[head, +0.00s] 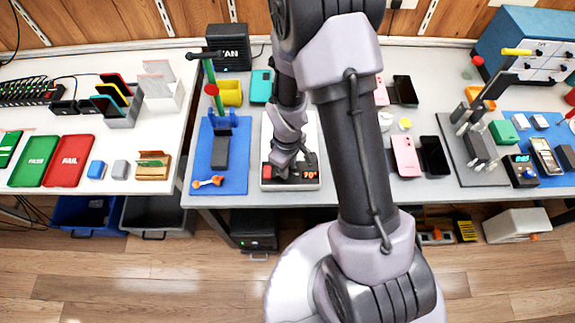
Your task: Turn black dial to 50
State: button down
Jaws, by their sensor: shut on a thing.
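My gripper (285,168) points down at the front of a hot plate (314,135) with a pale top and a black front panel. The gripper is shut on the black dial on that panel. The dial is mostly hidden behind the fingers. A red lit display (309,174) sits just right of the gripper and seems to read about 70°, in small digits. My arm covers part of the plate's top.
A blue mat (232,180) with a clamp stand lies left of the hot plate. Phones (405,155) lie to the right, beyond my arm. A grey press (470,140) and a blue-display device (522,165) stand farther right. A black FAN box (228,48) stands behind.

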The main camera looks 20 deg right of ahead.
jog(key=n, duration=0.4)
jog(key=shift+n+p, duration=0.35)
jog(key=shift+n, duration=0.05)
jog(key=n, duration=0.3)
jog(key=shift+n+p, duration=0.3)
jog(key=shift+p, duration=0.05)
jog(key=n+p, duration=0.1)
jog(key=n, duration=0.3)
jog(key=shift+n+p, duration=0.3)
jog(key=shift+n, duration=1.4)
jog(key=c, duration=1.2)
grip_release()
jog(key=shift+o, duration=0.2)
